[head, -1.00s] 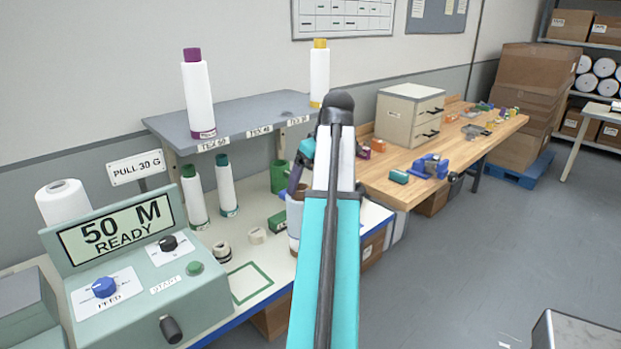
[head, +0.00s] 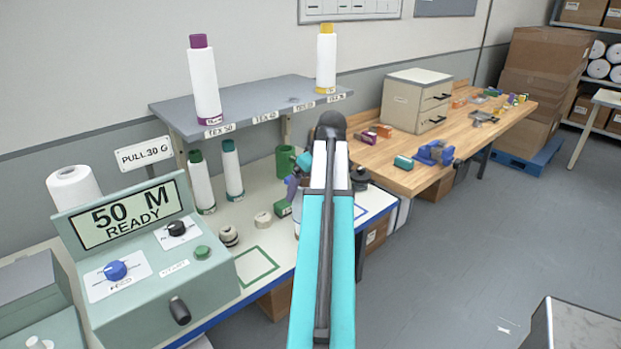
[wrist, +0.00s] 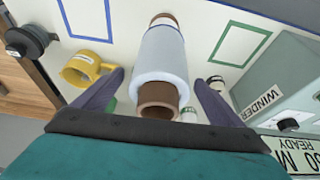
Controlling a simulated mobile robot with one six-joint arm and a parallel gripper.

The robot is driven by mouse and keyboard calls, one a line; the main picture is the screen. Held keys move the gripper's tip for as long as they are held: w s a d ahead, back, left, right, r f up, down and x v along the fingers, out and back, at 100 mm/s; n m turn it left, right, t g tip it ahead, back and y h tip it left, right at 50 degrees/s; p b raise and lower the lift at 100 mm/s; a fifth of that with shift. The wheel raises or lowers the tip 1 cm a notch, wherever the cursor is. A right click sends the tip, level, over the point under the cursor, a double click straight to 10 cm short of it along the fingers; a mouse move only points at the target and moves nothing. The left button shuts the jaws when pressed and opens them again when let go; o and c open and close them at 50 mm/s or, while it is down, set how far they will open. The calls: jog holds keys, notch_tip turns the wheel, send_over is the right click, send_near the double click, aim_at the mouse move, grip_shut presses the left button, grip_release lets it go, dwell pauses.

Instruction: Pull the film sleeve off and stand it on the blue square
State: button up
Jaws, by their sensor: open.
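In the wrist view a white film sleeve (wrist: 163,58) is wrapped around a brown core (wrist: 158,98), whose ends stick out beyond the sleeve. My gripper (wrist: 160,78) is open, with one dark finger on each side of the sleeve and visible gaps between. The blue square (wrist: 106,22) is an outline on the pale bench top, at the upper left of the wrist view. In the head view the blue square (head: 361,212) shows only partly, just right of my arm. My arm hides most of the sleeve and core there.
A green square outline (head: 256,267) and the winder (head: 150,265) lie on the other side. A shelf with spools (head: 240,105) stands behind.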

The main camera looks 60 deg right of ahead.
jog(key=shift+p+x, duration=0.4)
jog(key=shift+x, duration=1.65)
jog(key=c, duration=1.2)
jog(key=shift+c, duration=0.2)
jog(key=shift+r, duration=1.3)
jog(key=shift+r, duration=4.2)
